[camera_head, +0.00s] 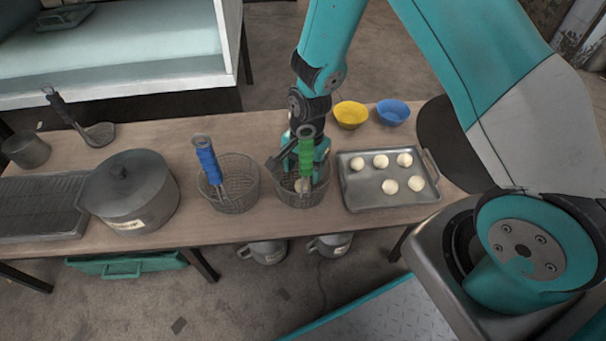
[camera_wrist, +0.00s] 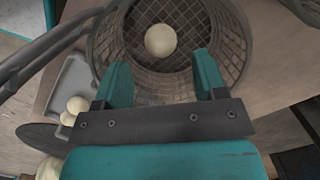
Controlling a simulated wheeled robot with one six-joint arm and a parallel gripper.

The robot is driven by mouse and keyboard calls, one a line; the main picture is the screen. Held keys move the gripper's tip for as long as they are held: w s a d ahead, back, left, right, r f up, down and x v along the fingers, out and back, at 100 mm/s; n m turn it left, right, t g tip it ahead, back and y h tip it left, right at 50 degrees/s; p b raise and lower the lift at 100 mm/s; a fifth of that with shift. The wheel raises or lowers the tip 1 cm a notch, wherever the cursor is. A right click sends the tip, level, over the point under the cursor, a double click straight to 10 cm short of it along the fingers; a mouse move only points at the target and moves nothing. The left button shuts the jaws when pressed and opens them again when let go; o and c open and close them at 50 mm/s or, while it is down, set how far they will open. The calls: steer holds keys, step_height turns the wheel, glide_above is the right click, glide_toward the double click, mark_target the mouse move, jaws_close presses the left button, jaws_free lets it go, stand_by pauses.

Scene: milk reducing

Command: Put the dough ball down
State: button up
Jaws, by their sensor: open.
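A pale dough ball (camera_wrist: 160,40) lies on the mesh floor of the wire basket (camera_wrist: 229,62) in the wrist view. In the head view the same ball (camera_head: 302,186) shows partly inside the basket with the green handle (camera_head: 305,150). My gripper (camera_wrist: 158,75) is open and empty, its two teal fingers spread over the basket's near part. The ball lies beyond the fingertips, apart from them. In the head view my gripper is over that basket, partly hidden by the green handle.
A metal tray (camera_head: 413,201) with several dough balls stands right of the basket. A second basket (camera_head: 238,200) with a blue handle (camera_head: 208,165) and a lidded pot (camera_head: 128,192) stand left. Yellow (camera_head: 351,115) and blue (camera_head: 393,112) bowls stand behind the tray.

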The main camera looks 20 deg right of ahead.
step_height(320, 180, up, 7)
steer(key=p, duration=0.2)
steer(key=shift+w+d, duration=0.2)
steer(key=shift+d, duration=0.15)
steer(key=shift+f, duration=0.1)
